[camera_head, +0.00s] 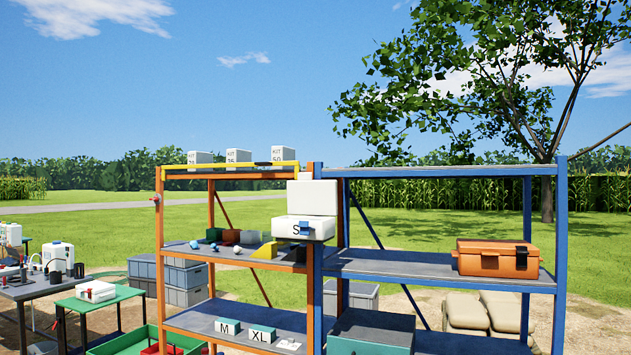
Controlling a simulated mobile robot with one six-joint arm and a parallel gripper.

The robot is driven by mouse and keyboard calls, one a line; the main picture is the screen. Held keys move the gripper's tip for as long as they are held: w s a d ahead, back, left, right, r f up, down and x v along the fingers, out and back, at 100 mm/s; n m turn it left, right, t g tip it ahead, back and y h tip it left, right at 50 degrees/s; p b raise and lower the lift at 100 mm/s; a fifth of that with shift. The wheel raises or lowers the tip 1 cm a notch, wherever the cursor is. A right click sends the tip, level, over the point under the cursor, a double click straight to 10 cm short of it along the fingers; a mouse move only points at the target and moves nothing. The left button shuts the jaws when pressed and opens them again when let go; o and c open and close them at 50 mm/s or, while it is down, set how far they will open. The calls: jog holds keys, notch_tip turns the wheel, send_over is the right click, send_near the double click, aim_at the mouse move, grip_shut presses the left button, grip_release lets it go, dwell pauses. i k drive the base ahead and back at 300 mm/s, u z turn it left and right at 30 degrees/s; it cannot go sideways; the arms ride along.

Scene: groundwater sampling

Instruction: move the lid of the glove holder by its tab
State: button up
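A white box marked "S" (283,228), which looks like the glove holder, is at the right end of the orange rack, beside the blue upright. A white panel (311,200) stands upright above and behind the box; it looks like its lid, raised. A small blue piece (304,229) shows on the front face beside the letter; I cannot tell whether it is the tab, a latch or a glove. My gripper is not in view.
An orange case (497,259) sits on the blue rack's middle shelf (400,264). Boxes marked "M" (227,327) and "XL" (262,332) stand on the orange rack's lower shelf. Small items and a yellow wedge (266,250) lie left of the holder. Grass is open behind.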

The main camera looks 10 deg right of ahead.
aim_at(306, 196)
jog(key=i, duration=0.95)
jog(key=u, duration=0.05)
